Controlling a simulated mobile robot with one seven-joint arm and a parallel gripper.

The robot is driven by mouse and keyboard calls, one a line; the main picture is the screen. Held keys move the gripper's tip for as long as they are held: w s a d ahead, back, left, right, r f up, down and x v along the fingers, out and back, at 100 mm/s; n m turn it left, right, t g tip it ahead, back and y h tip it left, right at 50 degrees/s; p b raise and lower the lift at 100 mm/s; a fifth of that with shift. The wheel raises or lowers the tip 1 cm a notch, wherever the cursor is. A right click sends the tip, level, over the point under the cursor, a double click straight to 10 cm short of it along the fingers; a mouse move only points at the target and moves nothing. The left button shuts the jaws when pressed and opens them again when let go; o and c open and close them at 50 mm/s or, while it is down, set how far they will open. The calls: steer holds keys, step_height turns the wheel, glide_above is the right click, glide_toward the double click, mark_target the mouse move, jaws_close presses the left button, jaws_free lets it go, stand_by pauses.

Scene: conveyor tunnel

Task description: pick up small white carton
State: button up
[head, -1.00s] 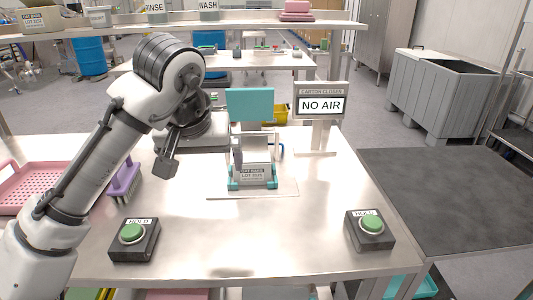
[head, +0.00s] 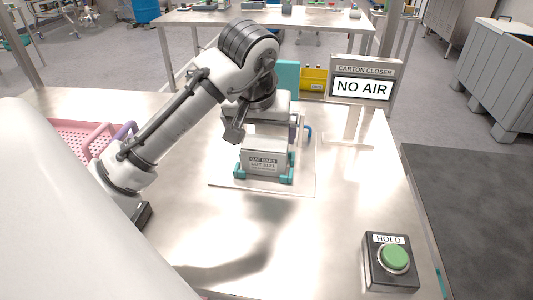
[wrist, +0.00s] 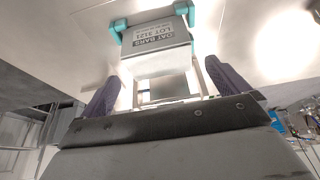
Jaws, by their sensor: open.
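The small white carton (head: 264,163) has a grey label reading OAT BARS. It stands in a holder with teal corner pieces (head: 287,176) on a pale plate (head: 222,184). My gripper (head: 240,132) is at the carton's upper back in the head view; a dark finger shows at its upper left. In the wrist view my gripper (wrist: 163,77) is open, its two dark fingers apart, with the carton (wrist: 156,36) beyond and between them. I cannot tell whether the fingers touch it. My wrist hides the back of the carton in the head view.
A sign reading NO AIR (head: 362,88) stands on a post behind right. A green HOLD button (head: 394,260) is at the front right. A pink basket (head: 75,140) is at the left. A teal panel (head: 288,76) and a yellow bin (head: 313,78) show behind my wrist.

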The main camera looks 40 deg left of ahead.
mark_target(265, 144)
steer(key=shift+p+x, duration=0.45)
steer(key=shift+x, duration=3.35)
steer(key=shift+w+d, duration=0.15)
steer(key=c, duration=0.8)
steer(key=shift+c, duration=0.2)
steer(key=shift+r, duration=0.1)
step_height(265, 144, up, 20)
